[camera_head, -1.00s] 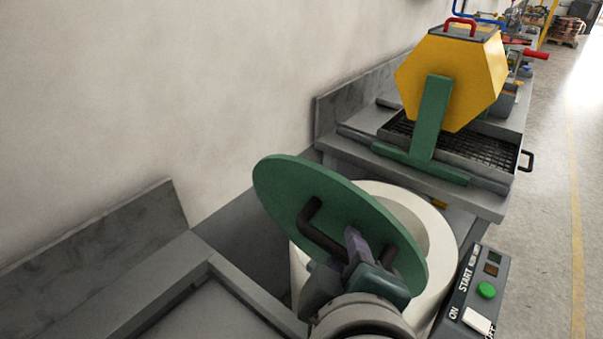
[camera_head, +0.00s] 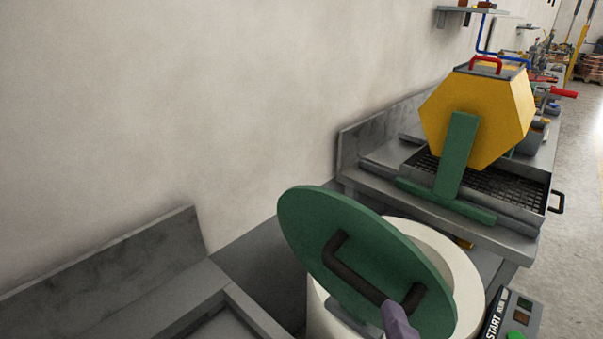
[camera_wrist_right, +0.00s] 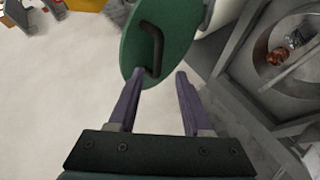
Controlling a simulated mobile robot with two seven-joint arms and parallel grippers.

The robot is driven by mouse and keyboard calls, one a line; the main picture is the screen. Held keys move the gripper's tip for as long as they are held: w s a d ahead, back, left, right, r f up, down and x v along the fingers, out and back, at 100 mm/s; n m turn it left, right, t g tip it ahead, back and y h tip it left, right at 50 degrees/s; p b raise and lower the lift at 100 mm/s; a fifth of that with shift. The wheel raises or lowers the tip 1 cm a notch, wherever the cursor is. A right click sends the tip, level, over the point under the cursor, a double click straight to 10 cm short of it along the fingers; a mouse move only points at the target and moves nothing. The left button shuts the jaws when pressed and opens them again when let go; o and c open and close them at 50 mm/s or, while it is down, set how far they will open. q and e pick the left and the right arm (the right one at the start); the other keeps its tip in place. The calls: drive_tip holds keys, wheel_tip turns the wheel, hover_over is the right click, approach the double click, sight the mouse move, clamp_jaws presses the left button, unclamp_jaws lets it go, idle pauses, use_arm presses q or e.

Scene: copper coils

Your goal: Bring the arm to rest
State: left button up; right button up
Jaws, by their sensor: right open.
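My right gripper (camera_wrist_right: 160,76) is open and empty in the right wrist view, its two purple fingers apart. Just past the fingertips is the black handle (camera_wrist_right: 153,50) of a round green lid (camera_wrist_right: 184,28). In the head view the lid (camera_head: 310,222) stands tilted at the white drum (camera_head: 466,280), with the handle (camera_head: 368,283) facing me. One purple finger of my right gripper shows at the bottom edge, by the handle's lower end. I cannot tell whether it touches. The rest of that gripper is out of frame. My left gripper is not in view.
A yellow hexagonal tumbler (camera_head: 475,115) on a green stand is over a mesh tray on a bench to the right. A control box (camera_head: 515,322) is at the lower right. Copper-coloured pieces (camera_wrist_right: 278,57) lie in a round recess in the wrist view. A wall rises behind.

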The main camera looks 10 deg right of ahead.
drive_tip(key=shift+s+r, duration=0.15)
drive_tip(key=s+d+f+m+g+y, duration=0.3)
drive_tip(key=s+d+f+m+g, duration=0.2)
drive_tip(key=s+d+m+g, duration=0.45)
wheel_tip(320, 180, up, 31)
drive_tip(key=d+n+t+p, duration=0.1)
drive_tip(key=n+p, duration=0.1)
drive_tip(key=p, duration=2.8)
drive_tip(key=shift+w+p, duration=0.25)
drive_tip(key=shift+p, duration=0.1)
drive_tip(key=shift+d+f, duration=0.1)
